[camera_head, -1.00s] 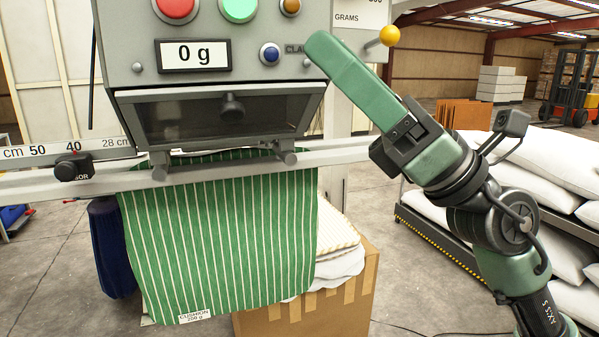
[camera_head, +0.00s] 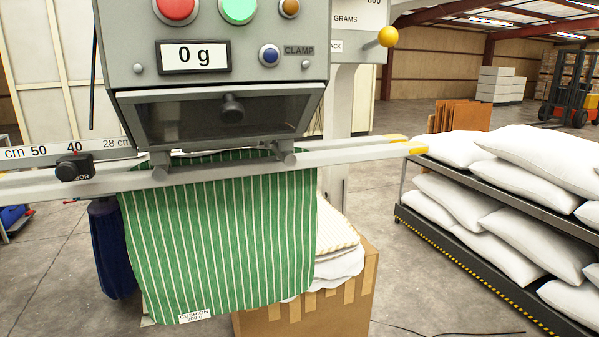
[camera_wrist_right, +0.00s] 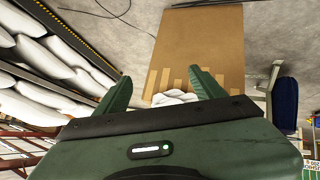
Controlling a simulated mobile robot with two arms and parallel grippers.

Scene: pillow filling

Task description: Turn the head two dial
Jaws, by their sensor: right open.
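The grey filling head (camera_head: 220,60) stands at the top left of the head view. Its display (camera_head: 194,56) reads 0 g. Red (camera_head: 175,8), green (camera_head: 239,8) and blue (camera_head: 269,54) buttons and a small amber knob (camera_head: 289,7) sit on its face. No label reading head two shows, so I cannot tell which dial is meant. A green striped cushion cover (camera_head: 225,235) hangs below the head. My right gripper (camera_wrist_right: 162,85) shows only in the right wrist view, its two green fingers apart and nothing between them. My left gripper is not in view.
A rail (camera_head: 350,152) with yellow ends runs across under the head. A yellow ball lever (camera_head: 388,37) sticks out right of it. A cardboard box (camera_head: 345,295) with folded covers stands below. A rack of white pillows (camera_head: 530,190) fills the right. Floor between is open.

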